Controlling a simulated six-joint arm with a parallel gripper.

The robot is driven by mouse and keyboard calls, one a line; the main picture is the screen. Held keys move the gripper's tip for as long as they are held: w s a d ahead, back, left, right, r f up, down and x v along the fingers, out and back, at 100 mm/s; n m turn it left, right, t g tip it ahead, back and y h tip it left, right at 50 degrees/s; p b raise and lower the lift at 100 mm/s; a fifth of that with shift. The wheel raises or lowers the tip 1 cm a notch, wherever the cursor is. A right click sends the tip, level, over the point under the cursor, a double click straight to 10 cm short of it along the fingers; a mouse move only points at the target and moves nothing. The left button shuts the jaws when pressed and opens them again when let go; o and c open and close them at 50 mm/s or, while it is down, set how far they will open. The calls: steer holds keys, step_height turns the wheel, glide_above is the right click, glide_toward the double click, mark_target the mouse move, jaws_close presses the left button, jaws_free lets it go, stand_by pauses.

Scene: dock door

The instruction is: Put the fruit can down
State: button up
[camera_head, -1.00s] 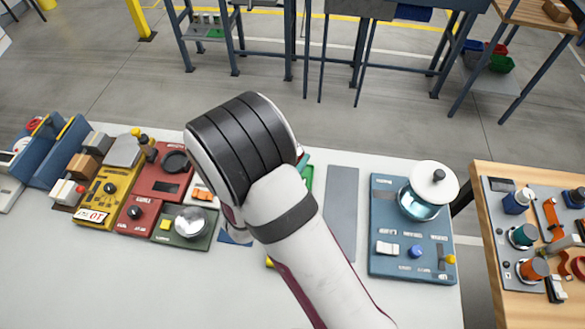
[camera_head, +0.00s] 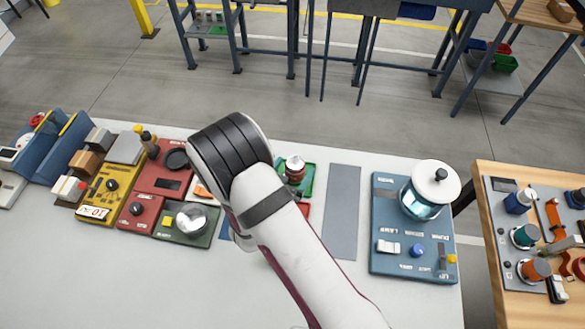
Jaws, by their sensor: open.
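A small dark red and brown can-like thing with a pale top (camera_head: 295,167) stands upright on a green board (camera_head: 308,181), just right of my arm. It may be the fruit can, but its label is too small to read. My arm crosses the middle of the table, and its dark-banded wrist part hides what lies below. My gripper does not show; it is hidden behind my arm. Nothing visible touches the can-like thing.
Yellow, red and dark green boards with parts stand left of my arm. A bare grey strip (camera_head: 342,211) lies right of the can. A blue board (camera_head: 411,252) carries a glass pot with white lid (camera_head: 437,182). The white table (camera_head: 130,275) is clear at front left.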

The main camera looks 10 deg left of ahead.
steer(key=v, duration=1.2)
steer(key=shift+s, duration=0.1)
steer(key=w+r+m+g+y, duration=0.1)
steer(key=w+r+g+y, duration=0.15)
steer(key=r, duration=0.45)
steer(key=w+r+m+g+y, duration=0.1)
steer(key=w+r+m+y, duration=0.1)
steer(key=w+r+y, duration=0.3)
steer(key=s+d+r+n+g, duration=0.1)
steer(key=s+d+r+n, duration=0.1)
steer(key=s+d+r, duration=0.35)
steer(key=s+d+r+g+h, duration=0.1)
steer(key=s+d+r, duration=0.1)
steer(key=s+d, duration=0.25)
steer(key=s+d+r+h, duration=0.1)
steer(key=s+d+r, duration=0.2)
steer(key=d, duration=0.3)
steer(key=s+f+m+g, duration=0.1)
steer(key=s+f+g, duration=0.6)
steer(key=s+f, duration=0.1)
steer(key=shift+s+d+f+m, duration=0.15)
steer(key=shift+s+d+m, duration=0.15)
steer(key=shift+s, duration=0.6)
